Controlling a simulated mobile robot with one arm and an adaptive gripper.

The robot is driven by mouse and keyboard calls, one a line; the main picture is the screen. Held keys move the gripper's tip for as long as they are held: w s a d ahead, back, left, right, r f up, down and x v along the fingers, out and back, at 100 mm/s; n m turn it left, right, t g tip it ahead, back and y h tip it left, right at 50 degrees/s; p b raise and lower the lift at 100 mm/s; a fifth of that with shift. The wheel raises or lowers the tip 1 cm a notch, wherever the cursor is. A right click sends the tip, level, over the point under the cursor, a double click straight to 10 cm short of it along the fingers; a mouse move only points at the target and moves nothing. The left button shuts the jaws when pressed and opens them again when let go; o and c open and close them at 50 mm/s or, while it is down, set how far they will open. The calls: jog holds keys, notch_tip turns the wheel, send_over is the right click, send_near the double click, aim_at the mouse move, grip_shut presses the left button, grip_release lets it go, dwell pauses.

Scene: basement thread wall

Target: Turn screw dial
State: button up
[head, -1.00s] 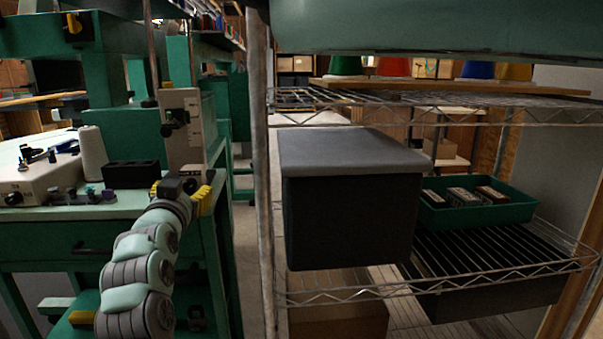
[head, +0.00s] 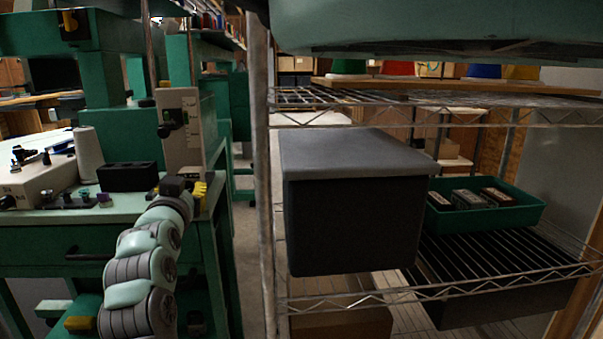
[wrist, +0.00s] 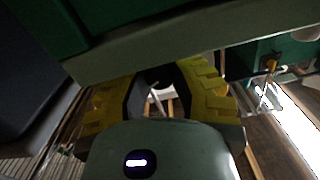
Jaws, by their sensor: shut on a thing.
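The beige machine head (head: 182,132) stands at the right end of the green bench, with a dark knob (head: 165,131) on its upper face. My gripper (head: 186,188) is at its lower end, one yellow finger showing at the right. In the wrist view my gripper (wrist: 158,88) has its yellow-backed fingers either side of a small dark part just under the machine's pale lower edge (wrist: 150,55). I take this part to be the screw dial, and the gripper is shut on it. The dial is mostly hidden by the fingers, so its angle cannot be told.
A black block (head: 128,177), a white thread cone (head: 89,155) and a pale device (head: 38,182) stand on the bench left of my gripper. A wire shelf (head: 500,275) at the right holds a dark lidded bin (head: 352,225) and a green tray (head: 520,218). A narrow aisle lies between.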

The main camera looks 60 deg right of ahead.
grip_shut()
jog(key=shift+r+n+p, duration=0.1)
jog(key=shift+n+p, duration=0.4)
jog(key=shift+p, duration=0.1)
jog(key=shift+n+p, duration=0.55)
jog(key=shift+n, duration=0.55)
jog(key=o, duration=0.8)
grip_release()
